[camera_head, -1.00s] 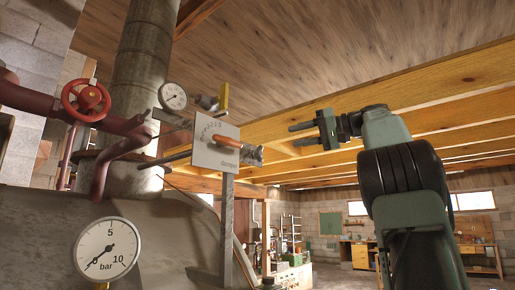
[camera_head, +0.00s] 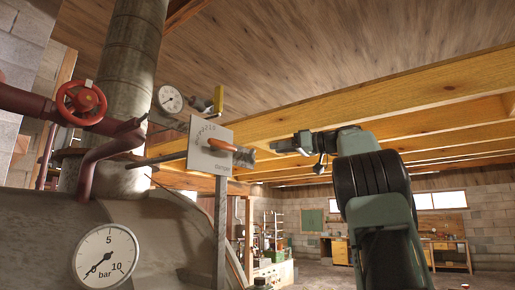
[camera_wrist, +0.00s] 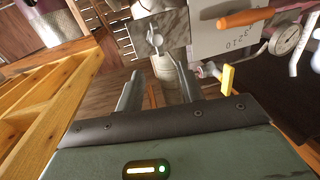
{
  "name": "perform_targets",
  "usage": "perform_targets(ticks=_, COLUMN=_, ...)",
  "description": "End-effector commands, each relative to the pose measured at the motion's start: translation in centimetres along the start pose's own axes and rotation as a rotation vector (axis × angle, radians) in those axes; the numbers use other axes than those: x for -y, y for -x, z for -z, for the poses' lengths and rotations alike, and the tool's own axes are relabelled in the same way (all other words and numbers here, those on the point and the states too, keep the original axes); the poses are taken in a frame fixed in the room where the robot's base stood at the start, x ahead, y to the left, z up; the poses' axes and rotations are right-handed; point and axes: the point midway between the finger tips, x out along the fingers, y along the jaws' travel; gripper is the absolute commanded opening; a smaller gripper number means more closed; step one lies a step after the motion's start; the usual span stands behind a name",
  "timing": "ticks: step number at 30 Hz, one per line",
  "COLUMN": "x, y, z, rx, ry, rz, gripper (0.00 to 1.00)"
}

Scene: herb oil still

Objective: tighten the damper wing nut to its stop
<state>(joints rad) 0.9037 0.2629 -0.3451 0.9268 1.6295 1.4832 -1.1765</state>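The damper plate (camera_head: 199,160) is a pale upright panel with a number scale, at centre left in the head view. An orange handle (camera_head: 222,145) crosses its face. The grey metal wing nut (camera_head: 244,157) sits by the handle's right end. My gripper (camera_head: 280,146) is just right of the wing nut, pointing left at it, with a small gap visible. In the wrist view its two fingers (camera_wrist: 159,88) are apart, with nothing gripped. The plate (camera_wrist: 222,38) and orange handle (camera_wrist: 250,17) are above right there.
A yellow-levered valve (camera_head: 218,98) and a small gauge (camera_head: 170,98) are above the plate; the yellow lever (camera_wrist: 228,78) is near my right finger. A red handwheel (camera_head: 81,97), red pipes and a large bar gauge (camera_head: 105,255) are left.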

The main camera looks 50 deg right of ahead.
Motion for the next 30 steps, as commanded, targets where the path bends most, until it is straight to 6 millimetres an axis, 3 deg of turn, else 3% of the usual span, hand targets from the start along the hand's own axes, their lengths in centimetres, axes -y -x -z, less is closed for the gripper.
perform_targets(ticks=6, x=0.1, y=-4.6, z=0.4, rx=0.000, ry=-0.004, rz=0.005, gripper=0.38)
perform_targets(ticks=12, x=0.0, y=-7.4, z=0.2, rx=0.000, ry=-0.004, rz=0.002, gripper=0.38)
perform_targets(ticks=25, x=0.0, y=-8.4, z=0.0, rx=0.000, ry=-0.001, rz=0.000, gripper=0.38)
perform_targets(ticks=26, x=0.0, y=-8.4, z=0.0, rx=0.000, ry=-0.001, rz=0.000, gripper=0.35)
perform_targets(ticks=30, x=0.0, y=-8.4, z=0.0, rx=0.000, ry=-0.001, rz=0.000, gripper=0.00)
